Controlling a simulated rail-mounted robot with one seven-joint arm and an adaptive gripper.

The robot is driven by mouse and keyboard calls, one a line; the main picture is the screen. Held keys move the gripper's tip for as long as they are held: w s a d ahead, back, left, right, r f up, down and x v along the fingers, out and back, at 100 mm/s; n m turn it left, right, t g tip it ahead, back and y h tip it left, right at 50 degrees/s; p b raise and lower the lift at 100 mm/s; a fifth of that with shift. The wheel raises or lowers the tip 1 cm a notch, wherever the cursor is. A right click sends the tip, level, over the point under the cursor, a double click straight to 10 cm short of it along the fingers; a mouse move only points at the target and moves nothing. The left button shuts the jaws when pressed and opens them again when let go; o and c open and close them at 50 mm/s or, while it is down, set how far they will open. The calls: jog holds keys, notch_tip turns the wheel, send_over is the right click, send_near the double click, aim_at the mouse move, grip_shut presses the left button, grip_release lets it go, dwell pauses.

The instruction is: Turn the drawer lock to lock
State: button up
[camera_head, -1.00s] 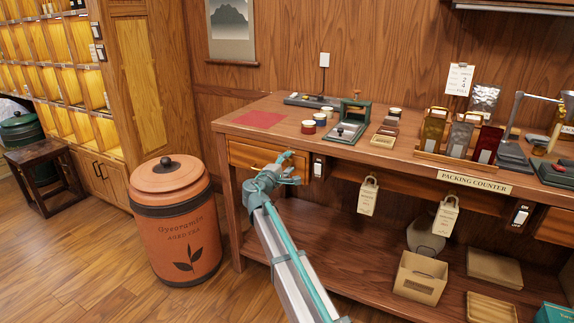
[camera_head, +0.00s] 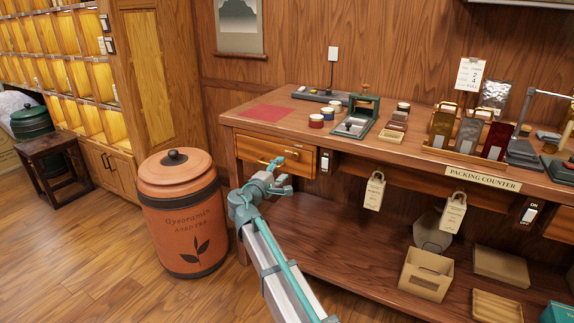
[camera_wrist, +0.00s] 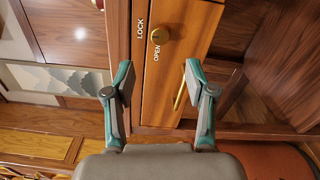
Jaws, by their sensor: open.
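A brass bar handle (camera_wrist: 180,92) lies below the knob in the wrist view. My gripper (camera_wrist: 158,76) is open and empty, its fingertips spread either side of the drawer front, short of the knob. In the head view, my gripper (camera_head: 284,174) is in front of the drawer's lower right.
The counter (camera_head: 229,119) overhangs the drawer. A switch (camera_head: 325,160) is right of the drawer. An orange tea canister (camera_head: 180,215) stands on the floor at left. Hanging tags (camera_head: 374,192) and a lower shelf (camera_head: 335,240) lie to the right.

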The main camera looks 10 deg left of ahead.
jog(key=shift+v, duration=0.95)
